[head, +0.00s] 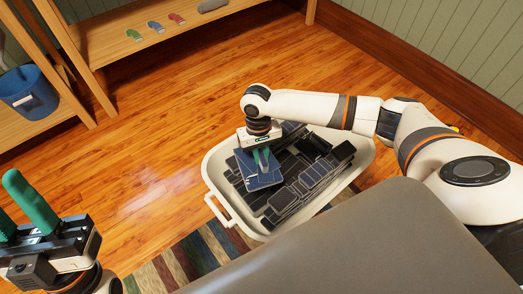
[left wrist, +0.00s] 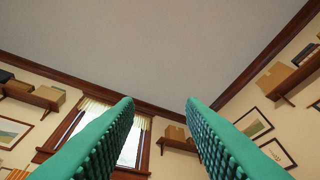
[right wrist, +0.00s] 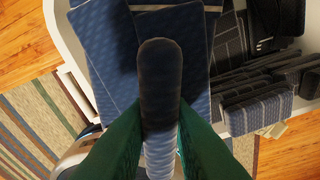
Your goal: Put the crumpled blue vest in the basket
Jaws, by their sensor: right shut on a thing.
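The white basket (head: 213,183) stands on the floor and rug, with blue and dark folded pieces inside. My right gripper (head: 262,160) reaches down over its left part and is shut on blue cloth, which I take for the vest (head: 262,180). In the right wrist view a dark, rounded fold (right wrist: 160,85) stands up between the green fingers, with blue patterned panels (right wrist: 108,55) behind it. Where the vest ends and the other contents begin is unclear. My left gripper (head: 22,205) is open and empty at the lower left, fingers pointing up.
Several dark, flat pieces (head: 310,170) fill the middle and right of the basket. A grey surface (head: 370,245) covers the lower right. A wooden shelf (head: 150,48) and a blue bucket (head: 28,90) stand at the back left. The wooden floor left of the basket is clear.

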